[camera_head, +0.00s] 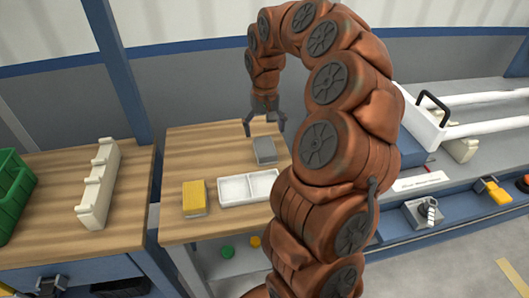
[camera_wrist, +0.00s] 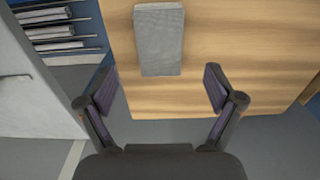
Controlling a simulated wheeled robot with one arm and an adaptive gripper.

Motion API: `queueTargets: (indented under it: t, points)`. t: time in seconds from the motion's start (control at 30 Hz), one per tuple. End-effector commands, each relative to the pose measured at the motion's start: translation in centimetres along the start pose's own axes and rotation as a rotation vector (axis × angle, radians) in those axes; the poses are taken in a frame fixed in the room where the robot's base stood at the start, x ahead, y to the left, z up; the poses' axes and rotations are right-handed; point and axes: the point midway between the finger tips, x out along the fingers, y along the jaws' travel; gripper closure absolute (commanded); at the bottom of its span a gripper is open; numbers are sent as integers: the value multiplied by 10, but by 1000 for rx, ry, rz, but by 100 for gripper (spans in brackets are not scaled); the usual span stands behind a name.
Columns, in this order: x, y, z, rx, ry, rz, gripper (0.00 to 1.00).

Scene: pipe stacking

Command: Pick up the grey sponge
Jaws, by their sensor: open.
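The grey sponge (camera_head: 265,150) lies on the wooden table (camera_head: 190,143), behind the white two-part tray. In the wrist view the sponge (camera_wrist: 158,40) is a grey block at the top middle, ahead of the fingertips and roughly centred between them. My gripper (camera_head: 263,128) is open and empty, above the table close to the sponge. In the wrist view the two fingers of my gripper (camera_wrist: 160,90) are spread wide, with the sponge apart from both.
A white two-part tray (camera_head: 248,174) stands in front of the sponge, with a yellow sponge (camera_head: 194,198) to its left. A cream rack (camera_head: 100,185) and a green crate (camera_head: 12,190) stand at left. A white box with a black handle (camera_head: 418,130) is at right. The table's back left is clear.

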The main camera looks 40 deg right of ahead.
Motion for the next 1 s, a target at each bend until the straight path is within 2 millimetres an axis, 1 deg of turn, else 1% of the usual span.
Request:
queueTargets:
  t: [0.13,0.37,0.47,0.6,0.7,0.93,0.97,1.0]
  points:
    - [15,-1,2,-4,-4,0,8]
    - [28,0,3,-1,-3,-1,8]
    - [39,1,5,-2,-6,-2,8]
    - [60,1,7,-4,-8,1,8]
    - [69,1,6,-2,-4,0,8]
    - [71,1,5,-1,0,-1,8]
    - [71,1,5,-1,0,-1,10]
    - [71,1,5,-2,0,-1,15]
